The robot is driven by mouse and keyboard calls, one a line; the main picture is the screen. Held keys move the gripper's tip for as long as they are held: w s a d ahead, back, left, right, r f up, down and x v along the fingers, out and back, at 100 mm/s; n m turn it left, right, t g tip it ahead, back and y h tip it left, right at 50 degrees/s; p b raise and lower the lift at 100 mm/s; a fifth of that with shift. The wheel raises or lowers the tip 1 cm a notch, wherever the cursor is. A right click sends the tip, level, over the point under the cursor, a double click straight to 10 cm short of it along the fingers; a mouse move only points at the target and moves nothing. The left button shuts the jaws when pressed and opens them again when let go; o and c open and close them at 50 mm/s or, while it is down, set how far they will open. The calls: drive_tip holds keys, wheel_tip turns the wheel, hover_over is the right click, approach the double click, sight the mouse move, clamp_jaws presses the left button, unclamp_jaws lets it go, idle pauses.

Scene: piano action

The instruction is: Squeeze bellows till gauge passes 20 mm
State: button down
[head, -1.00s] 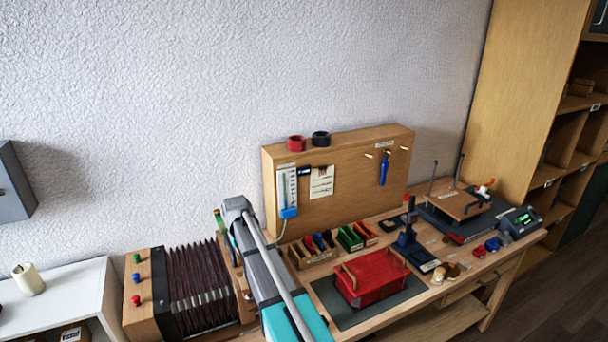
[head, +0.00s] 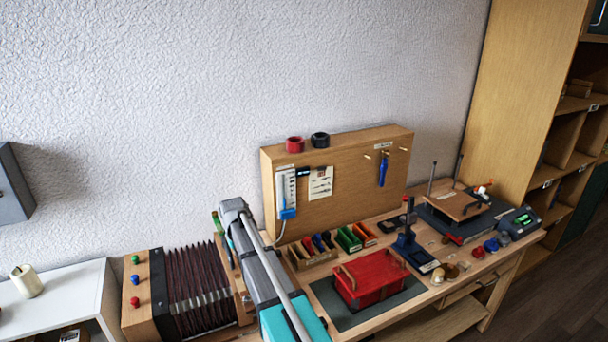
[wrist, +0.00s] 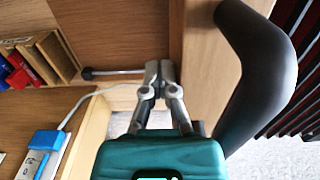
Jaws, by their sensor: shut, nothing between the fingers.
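The bellows (head: 198,285), dark red pleats between wooden boards, stand at the left end of the bench in the head view. Their pleats also show at the right edge of the wrist view (wrist: 292,65). A thick black curved handle (wrist: 275,65) is fixed to the wooden end board (wrist: 205,50). My gripper (wrist: 159,68) is shut and empty, its fingertips close against or just beside that board; contact is unclear. The gauge (head: 289,190), a white scale with a blue base, hangs on the upright wooden panel; its reading is too small to tell. My arm hides the gripper in the head view.
A metal rod with a black knob (wrist: 88,73) lies near the fingertips. The wooden panel (head: 350,170) rises behind.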

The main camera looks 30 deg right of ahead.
drive_tip(key=shift+a, duration=0.6)
idle(5.3)
drive_tip(key=shift+s+d, duration=0.1)
drive_tip(key=shift+d, duration=1.7)
idle(0.3)
